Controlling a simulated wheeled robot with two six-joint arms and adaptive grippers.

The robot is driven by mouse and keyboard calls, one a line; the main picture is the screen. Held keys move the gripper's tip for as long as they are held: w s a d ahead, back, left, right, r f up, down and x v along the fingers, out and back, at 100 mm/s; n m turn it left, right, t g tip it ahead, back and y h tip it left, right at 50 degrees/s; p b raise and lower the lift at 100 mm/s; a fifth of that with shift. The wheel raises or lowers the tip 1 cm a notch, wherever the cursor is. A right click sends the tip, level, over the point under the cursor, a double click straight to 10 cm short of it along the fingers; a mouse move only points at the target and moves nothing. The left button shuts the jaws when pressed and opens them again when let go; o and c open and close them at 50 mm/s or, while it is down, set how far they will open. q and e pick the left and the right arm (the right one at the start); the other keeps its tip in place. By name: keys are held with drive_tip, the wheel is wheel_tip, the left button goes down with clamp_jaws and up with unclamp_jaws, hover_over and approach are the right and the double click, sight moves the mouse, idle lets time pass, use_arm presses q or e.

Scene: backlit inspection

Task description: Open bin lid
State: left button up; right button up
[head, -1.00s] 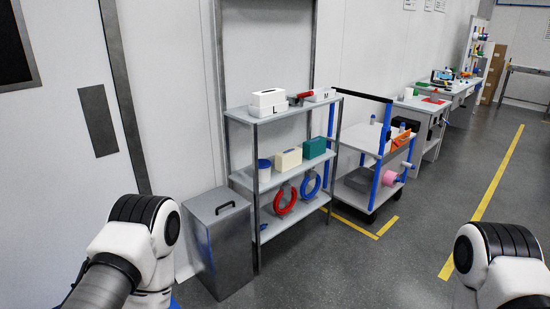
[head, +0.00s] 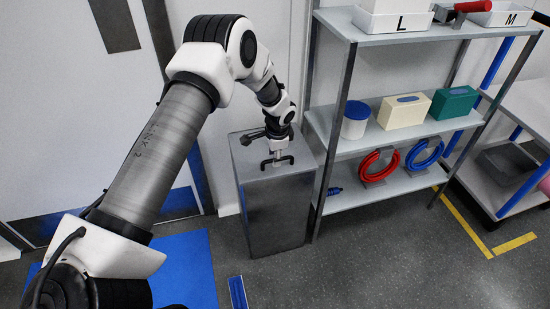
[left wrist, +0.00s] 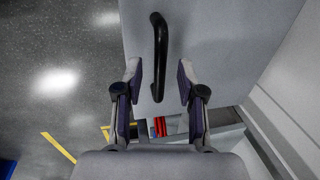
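The grey metal bin (head: 275,215) stands on the floor left of the shelf, its flat lid (head: 243,150) closed. My left arm reaches in from the left and its gripper (head: 278,158) is over the lid, close to the handle. In the left wrist view the black bar handle (left wrist: 160,50) shows against the pale lid (left wrist: 215,40). My left gripper (left wrist: 158,72) is open there, one finger on each side of the handle's near part, with gaps on both sides. My right gripper is not in view.
A metal shelf (head: 390,132) with boxes, a white tub (head: 355,120) and red and blue rings stands just right of the bin. A wall is behind. A blue mat (head: 185,265) lies at the front left.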

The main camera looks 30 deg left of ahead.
use_arm(q)
drive_tip(key=shift+w+f, duration=0.25)
drive_tip(key=shift+f, duration=0.2)
clamp_jaws()
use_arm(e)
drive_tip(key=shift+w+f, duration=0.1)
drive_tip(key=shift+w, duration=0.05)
use_arm(q)
drive_tip(key=shift+r, duration=0.2)
